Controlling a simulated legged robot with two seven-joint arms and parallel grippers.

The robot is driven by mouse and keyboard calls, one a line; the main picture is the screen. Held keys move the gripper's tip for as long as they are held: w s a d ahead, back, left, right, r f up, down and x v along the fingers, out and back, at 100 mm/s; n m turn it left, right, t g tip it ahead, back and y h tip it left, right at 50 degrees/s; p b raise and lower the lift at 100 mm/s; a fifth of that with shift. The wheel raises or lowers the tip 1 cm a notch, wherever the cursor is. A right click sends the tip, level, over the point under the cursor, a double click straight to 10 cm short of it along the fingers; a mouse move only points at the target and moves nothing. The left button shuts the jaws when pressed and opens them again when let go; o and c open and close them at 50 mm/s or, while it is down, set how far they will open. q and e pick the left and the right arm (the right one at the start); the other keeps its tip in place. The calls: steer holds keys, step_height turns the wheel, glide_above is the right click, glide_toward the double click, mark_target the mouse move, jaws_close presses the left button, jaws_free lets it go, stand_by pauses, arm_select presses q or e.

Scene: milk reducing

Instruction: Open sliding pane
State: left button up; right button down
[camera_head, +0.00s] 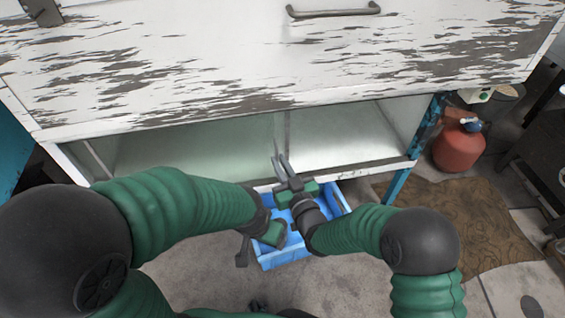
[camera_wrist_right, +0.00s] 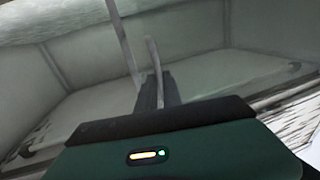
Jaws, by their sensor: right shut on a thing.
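The sliding pane (camera_head: 190,155) is a pale, cloudy sheet in the low opening of the white cabinet. A thin upright edge (camera_head: 284,128) stands near the middle of the opening. My right gripper (camera_head: 279,159) reaches to this edge and is shut on the pane there. In the right wrist view, its fingers (camera_wrist_right: 155,78) are close together beside the upright edge (camera_wrist_right: 128,40); the exact contact is hard to see. My left gripper (camera_head: 262,240) hangs low over the blue crate, apart from the pane; its fingers are too unclear to tell their state.
A blue crate (camera_head: 283,259) stands below the opening, under both grippers. The cabinet's peeling white front (camera_head: 230,60) with a dark handle (camera_head: 335,12) overhangs above. A red canister (camera_head: 458,148) stands at right by a brown mat (camera_head: 475,215).

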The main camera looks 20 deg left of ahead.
steer(key=c, duration=1.5)
jaws_free()
steer(key=p+v, duration=0.5)
steer(key=v, duration=1.1)
steer(key=shift+s+d, duration=0.25)
steer(key=shift+d, duration=0.1)
steer(key=shift+f, duration=0.1)
